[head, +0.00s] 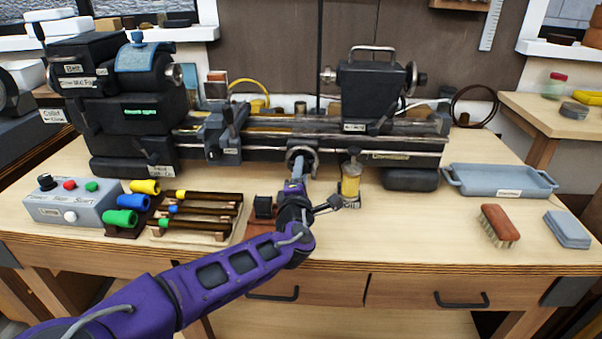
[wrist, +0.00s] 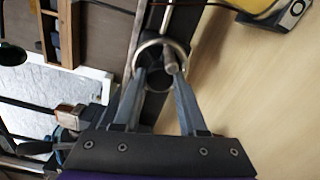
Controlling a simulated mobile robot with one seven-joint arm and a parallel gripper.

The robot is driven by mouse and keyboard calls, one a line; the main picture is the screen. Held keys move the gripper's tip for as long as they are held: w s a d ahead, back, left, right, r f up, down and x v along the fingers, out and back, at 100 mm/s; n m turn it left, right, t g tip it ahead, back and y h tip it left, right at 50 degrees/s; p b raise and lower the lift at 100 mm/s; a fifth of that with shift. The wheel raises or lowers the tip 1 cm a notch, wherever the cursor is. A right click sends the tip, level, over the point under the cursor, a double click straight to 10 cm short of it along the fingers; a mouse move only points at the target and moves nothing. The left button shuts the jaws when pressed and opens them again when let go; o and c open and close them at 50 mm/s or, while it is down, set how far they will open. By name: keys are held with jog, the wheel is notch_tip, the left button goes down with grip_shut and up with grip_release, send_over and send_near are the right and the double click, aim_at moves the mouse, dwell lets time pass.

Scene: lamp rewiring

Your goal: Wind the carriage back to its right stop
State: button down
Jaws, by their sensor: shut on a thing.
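The dark lathe carriage (head: 226,135) sits on the bed (head: 345,143) in the head view, left of the middle and close to the headstock (head: 135,110). The tailstock (head: 370,92) stands to the right on the bed. A bright-rimmed handwheel (head: 316,160) is on the bed's front, right of the carriage. My gripper (head: 297,178) is at this wheel and partly hides it. In the wrist view, my gripper's fingers (wrist: 159,76) are spread but bear on the handwheel (wrist: 160,41), with its short peg (wrist: 171,62) by the right finger. The exact contact is unclear.
A small oiler with amber liquid (head: 350,180) stands just right of my gripper. Left are tool rests (head: 195,210), colored rolls (head: 120,218) and a control box (head: 72,203). A blue-grey tray (head: 500,180), a brush (head: 500,226) and blue pads (head: 568,230) lie right. The bench front is clear.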

jog(key=n+b, duration=0.1)
jog(key=n, duration=1.7)
jog(key=shift+a+r+n+b, duration=0.1)
jog(key=shift+r+n+b, duration=0.1)
jog(key=shift+n+b, duration=0.2)
dwell(3.0)
dwell(0.5)
